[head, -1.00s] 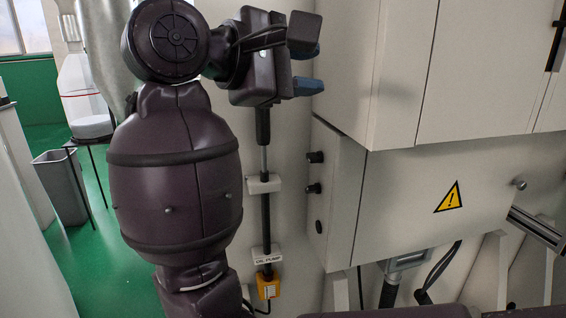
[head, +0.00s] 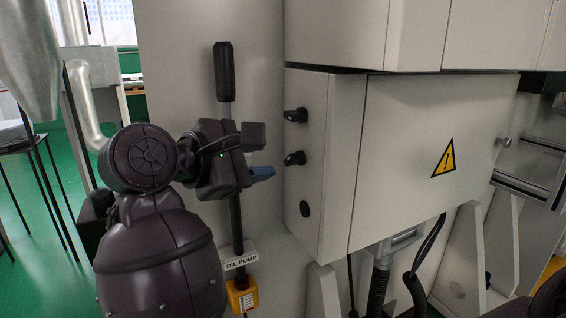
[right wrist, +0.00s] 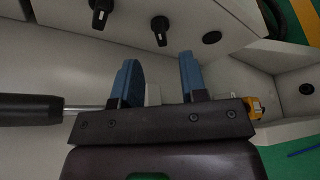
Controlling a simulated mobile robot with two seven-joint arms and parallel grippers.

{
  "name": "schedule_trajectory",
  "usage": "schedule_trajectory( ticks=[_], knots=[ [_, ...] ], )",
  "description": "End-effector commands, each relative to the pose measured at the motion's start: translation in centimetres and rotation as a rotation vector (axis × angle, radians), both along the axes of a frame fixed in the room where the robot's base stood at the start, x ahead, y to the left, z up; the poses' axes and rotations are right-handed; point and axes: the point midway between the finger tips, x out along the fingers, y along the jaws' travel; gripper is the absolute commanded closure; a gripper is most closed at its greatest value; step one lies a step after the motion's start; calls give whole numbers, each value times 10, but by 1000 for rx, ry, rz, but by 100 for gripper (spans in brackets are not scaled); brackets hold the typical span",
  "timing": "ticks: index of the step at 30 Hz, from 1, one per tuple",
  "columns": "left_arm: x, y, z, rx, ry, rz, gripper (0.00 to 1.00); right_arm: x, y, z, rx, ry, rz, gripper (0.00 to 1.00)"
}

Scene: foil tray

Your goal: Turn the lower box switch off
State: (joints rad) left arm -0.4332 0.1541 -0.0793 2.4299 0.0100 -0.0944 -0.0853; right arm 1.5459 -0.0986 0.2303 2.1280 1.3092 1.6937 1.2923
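The lower box switch (head: 294,158) is a black knob on the narrow left side of the pale cabinet (head: 335,150). It sits below a matching upper switch (head: 296,115). In the right wrist view, the lower switch (right wrist: 159,30) is the middle of the three black fittings, beyond the fingers. My right gripper (head: 262,172) is just left of the lower switch, slightly below its height, apart from it. In the right wrist view its blue fingers (right wrist: 158,58) are spread with nothing between them. My left gripper is not in view.
A black round fitting (head: 305,208) is under the switches. A black-handled lever (head: 224,70) stands behind my right arm, above an OIL PUMP label (head: 240,261) and a yellow box (head: 242,296). A cabinet overhangs above. A warning triangle (head: 443,158) marks the front panel.

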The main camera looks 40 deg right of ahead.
Motion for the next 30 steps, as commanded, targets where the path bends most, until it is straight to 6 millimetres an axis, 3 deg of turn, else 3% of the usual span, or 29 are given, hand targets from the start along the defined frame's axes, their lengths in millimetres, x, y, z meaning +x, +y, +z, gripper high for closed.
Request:
schedule_trajectory(
  ticks=[6, 12, 24, 25, 30],
  knots=[
    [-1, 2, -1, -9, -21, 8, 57, 0, -36, -12, -2, 3, -4, 61],
    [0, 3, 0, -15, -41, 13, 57, 0, -56, -17, -1, 3, -1, 61],
    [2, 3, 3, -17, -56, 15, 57, -1, -62, -17, -1, 1, 0, 61],
    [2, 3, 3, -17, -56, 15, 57, -1, -62, -17, -1, 1, 0, 62],
    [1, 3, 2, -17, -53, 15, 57, -1, -62, -17, -1, 1, 0, 88]
  ],
)
